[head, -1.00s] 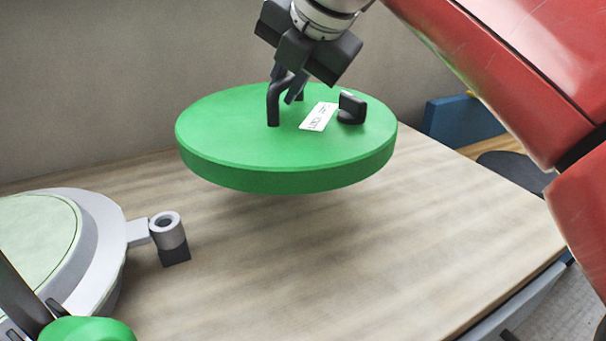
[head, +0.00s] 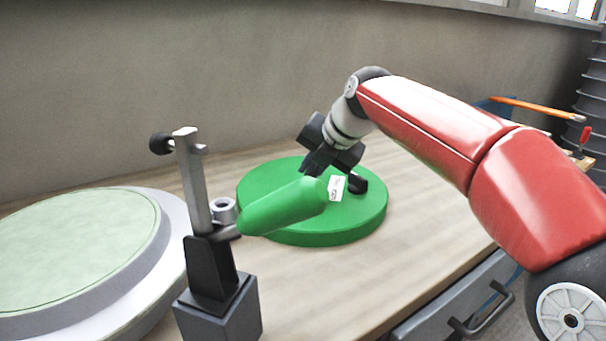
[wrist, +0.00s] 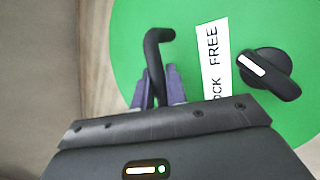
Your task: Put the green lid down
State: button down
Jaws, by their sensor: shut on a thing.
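The round green lid (head: 345,225) is level over the wooden table, to the right of the pale green mould. It looks at or very near the table top; I cannot tell whether it touches. My gripper (wrist: 160,88) is shut on the lid's bent black handle (wrist: 157,50), seen in the wrist view. In the head view the grip point is mostly hidden behind a green clamp grip. A white label (wrist: 212,65), partly readable as "FREE", and a black knob (wrist: 268,72) with a white mark sit on the lid beside the handle.
The mould (head: 75,230) with its grey rim stands at the left. An upright clamp (head: 212,265) with a green grip (head: 285,205) stands in the foreground. The table (head: 425,225) is bare right of the lid. A wall runs behind; an orange-handled tool (head: 540,108) lies far right.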

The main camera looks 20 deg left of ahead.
jog(key=shift+w, duration=0.1)
jog(key=c, duration=1.4)
grip_release()
